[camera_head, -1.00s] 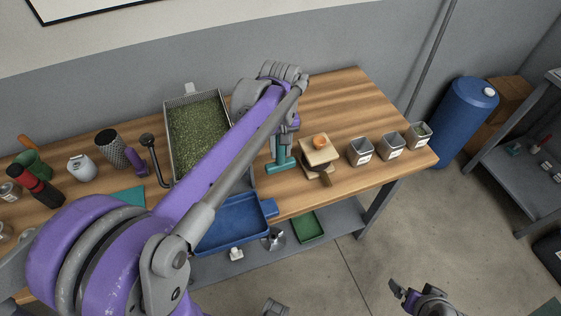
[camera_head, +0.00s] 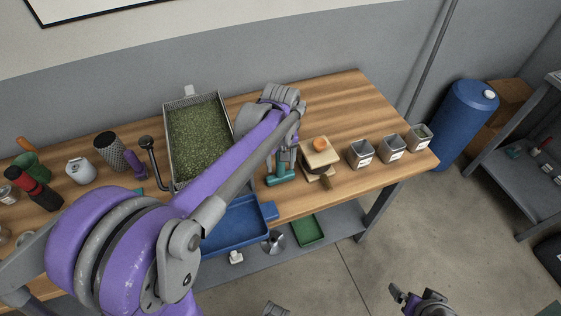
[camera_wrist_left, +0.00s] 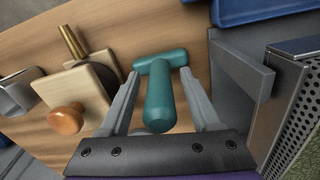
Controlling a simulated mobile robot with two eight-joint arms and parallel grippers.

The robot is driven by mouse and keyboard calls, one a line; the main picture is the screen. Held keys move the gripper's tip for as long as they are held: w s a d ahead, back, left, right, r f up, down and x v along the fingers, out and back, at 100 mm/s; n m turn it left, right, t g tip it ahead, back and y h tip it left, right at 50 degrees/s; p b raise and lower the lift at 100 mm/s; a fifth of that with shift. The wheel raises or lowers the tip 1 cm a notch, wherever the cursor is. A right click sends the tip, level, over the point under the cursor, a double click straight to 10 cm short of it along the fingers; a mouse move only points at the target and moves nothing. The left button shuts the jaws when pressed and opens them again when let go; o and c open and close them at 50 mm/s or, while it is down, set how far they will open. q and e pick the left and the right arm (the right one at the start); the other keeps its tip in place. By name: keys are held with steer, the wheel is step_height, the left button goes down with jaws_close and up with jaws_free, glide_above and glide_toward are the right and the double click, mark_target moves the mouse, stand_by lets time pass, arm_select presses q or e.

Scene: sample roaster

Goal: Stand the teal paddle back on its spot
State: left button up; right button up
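The teal paddle (camera_head: 281,181) stands on the wooden table with its wide foot down and its handle up. It also shows in the left wrist view (camera_wrist_left: 160,95), T-shaped, with the handle pointing toward the camera. My left gripper (camera_head: 284,160) reaches down over it from above. In the left wrist view its fingers (camera_wrist_left: 160,75) lie on either side of the handle, with gaps visible, so it looks open around the paddle. My right gripper (camera_head: 404,297) is low at the right, away from the table, empty, with its fingers apart. No marking under the paddle can be made out.
A wooden block with an orange knob (camera_head: 320,145) stands close right of the paddle. Several grey bins (camera_head: 391,149) line the right side. A tray of green beans (camera_head: 172,104) and a blue tray (camera_head: 237,232) lie left. The table behind is clear.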

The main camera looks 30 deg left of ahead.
arm_select(q)
steer(key=shift+r, duration=0.1)
step_height(320, 180, up, 11)
steer(key=shift+f+p, duration=0.1)
steer(key=shift+p, duration=0.45)
steer(key=shift+r, duration=0.45)
steer(key=shift+s+d+r, duration=0.1)
steer(key=shift+s, duration=0.05)
steer(key=s+d+f+m+t, duration=0.2)
steer(key=s+d+f+m, duration=0.1)
steer(key=s+f, duration=0.3)
steer(key=s+d+f+m+t, duration=0.3)
steer(key=s+f+m, duration=0.2)
steer(key=s, duration=0.4)
steer(key=shift+s+d+f, duration=0.3)
steer(key=shift+s+f, duration=0.05)
steer(key=shift+f, duration=0.45)
